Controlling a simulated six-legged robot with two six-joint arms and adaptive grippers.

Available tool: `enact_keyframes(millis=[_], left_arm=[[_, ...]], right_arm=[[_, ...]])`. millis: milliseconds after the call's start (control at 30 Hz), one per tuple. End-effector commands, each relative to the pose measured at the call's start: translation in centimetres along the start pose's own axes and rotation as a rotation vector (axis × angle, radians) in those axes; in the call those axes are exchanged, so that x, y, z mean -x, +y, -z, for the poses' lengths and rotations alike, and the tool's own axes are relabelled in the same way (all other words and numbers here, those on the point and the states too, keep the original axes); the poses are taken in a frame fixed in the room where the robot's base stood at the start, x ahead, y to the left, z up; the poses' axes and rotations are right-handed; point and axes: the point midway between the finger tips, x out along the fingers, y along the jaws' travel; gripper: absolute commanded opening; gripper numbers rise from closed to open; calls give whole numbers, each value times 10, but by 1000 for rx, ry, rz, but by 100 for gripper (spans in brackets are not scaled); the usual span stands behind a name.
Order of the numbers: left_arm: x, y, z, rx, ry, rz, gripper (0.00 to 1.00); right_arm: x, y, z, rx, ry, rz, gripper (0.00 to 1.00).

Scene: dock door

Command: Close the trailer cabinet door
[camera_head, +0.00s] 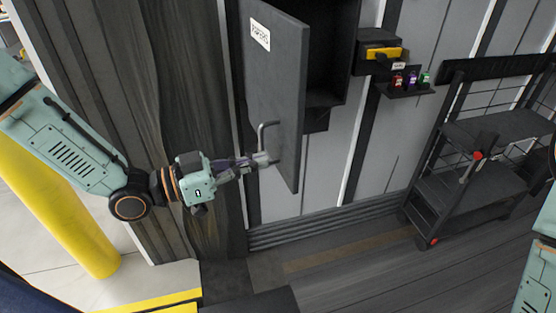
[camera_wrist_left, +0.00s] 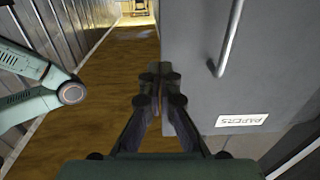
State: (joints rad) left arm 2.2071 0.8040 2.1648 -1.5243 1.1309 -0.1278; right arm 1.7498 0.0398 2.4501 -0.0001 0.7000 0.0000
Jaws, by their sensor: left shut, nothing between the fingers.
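The cabinet door (camera_head: 277,85) is a dark grey panel with a white label, and it stands open from the dark cabinet (camera_head: 325,50). A bent metal handle (camera_head: 264,133) sits on its outer face. In the left wrist view the door (camera_wrist_left: 230,75) fills the right side, with the handle (camera_wrist_left: 229,40) and the label reading PAPERS. My left gripper (camera_head: 268,159) is shut and empty, at the door's lower part just below the handle. In the wrist view its fingertips (camera_wrist_left: 158,72) are together beside the door's edge; contact is unclear. My right gripper is not visible.
A shelf with small coloured bottles (camera_head: 405,84) and a black box with a yellow item (camera_head: 384,53) hang right of the cabinet. A dark cart (camera_head: 470,190) stands at the right. A yellow post (camera_head: 60,210) is at the left. The floor below the door is clear.

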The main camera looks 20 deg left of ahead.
Motion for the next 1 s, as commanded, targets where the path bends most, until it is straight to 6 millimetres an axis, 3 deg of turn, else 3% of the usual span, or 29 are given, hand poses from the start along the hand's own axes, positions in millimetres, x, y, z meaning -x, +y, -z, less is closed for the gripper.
enact_keyframes(millis=[500, 1000], left_arm=[[-41, 0, -1, -2, -3, -2, 0], [-49, 0, 0, 0, 0, 1, 0]], right_arm=[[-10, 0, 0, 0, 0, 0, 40], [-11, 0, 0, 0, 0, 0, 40]])
